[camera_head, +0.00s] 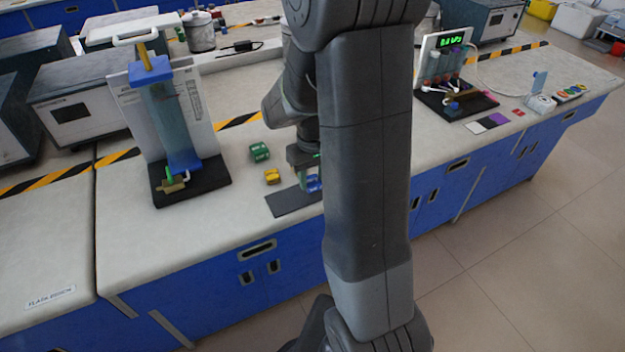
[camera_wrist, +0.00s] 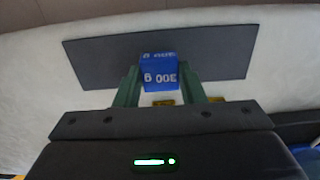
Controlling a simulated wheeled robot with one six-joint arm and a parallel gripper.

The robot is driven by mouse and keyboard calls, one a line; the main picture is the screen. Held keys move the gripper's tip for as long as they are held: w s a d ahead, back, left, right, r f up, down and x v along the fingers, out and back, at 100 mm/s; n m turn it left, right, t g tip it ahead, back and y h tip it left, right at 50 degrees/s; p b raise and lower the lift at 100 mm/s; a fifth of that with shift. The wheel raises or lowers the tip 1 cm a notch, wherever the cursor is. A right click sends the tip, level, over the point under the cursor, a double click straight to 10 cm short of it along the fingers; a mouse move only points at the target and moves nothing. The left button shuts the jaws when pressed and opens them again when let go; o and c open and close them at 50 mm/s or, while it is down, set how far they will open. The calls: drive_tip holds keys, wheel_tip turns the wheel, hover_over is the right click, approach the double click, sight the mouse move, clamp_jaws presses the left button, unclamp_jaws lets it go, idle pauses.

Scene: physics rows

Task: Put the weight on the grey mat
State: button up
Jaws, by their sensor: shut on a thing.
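The dark grey mat (camera_wrist: 100,62) lies behind and below the weight, reaching out to both sides. I cannot tell whether the weight touches the mat. In the head view the mat (camera_head: 290,202) lies near the bench's front edge. The blue weight (camera_head: 314,184) shows there at the gripper, partly hidden by my arm.
A green weight (camera_head: 259,152) and a yellow weight (camera_head: 272,176) stand on the bench left of my gripper. A tall blue apparatus on a black base (camera_head: 190,182) stands further left. Another apparatus (camera_head: 449,85) stands right of my arm, with small coloured mats beside it.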

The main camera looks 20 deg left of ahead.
sight(312, 180)
drive_tip(key=shift+f, duration=0.5)
drive_tip(key=shift+f, duration=0.1)
drive_tip(key=o, duration=1.2)
wheel_tip(312, 180, up, 12)
drive_tip(key=p, duration=0.1)
